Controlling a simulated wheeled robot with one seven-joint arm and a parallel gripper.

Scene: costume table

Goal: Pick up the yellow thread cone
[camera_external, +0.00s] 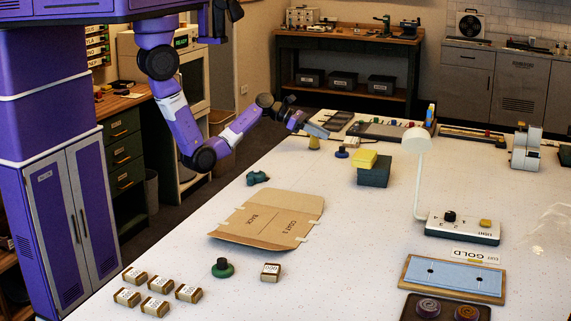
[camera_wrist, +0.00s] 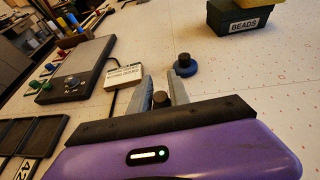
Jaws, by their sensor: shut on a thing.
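The yellow thread cone (camera_external: 314,144) shows in the external view at the table's far left side, just under the tips of my gripper (camera_external: 319,132). It looks upright; I cannot tell whether its base touches the table. In the wrist view, a small dark-topped piece (camera_wrist: 160,99), which appears to be the cone's top, sits between the two grey fingers of my gripper (camera_wrist: 163,92). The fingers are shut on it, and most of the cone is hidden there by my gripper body.
A blue spool (camera_external: 342,153) stands close by, also in the wrist view (camera_wrist: 186,67). A dark green beads box (camera_external: 374,175) with a yellow piece (camera_external: 363,159) on top is to the right. A white labelled block (camera_wrist: 124,73) is near the fingers. The cardboard pattern (camera_external: 268,218) lies nearer.

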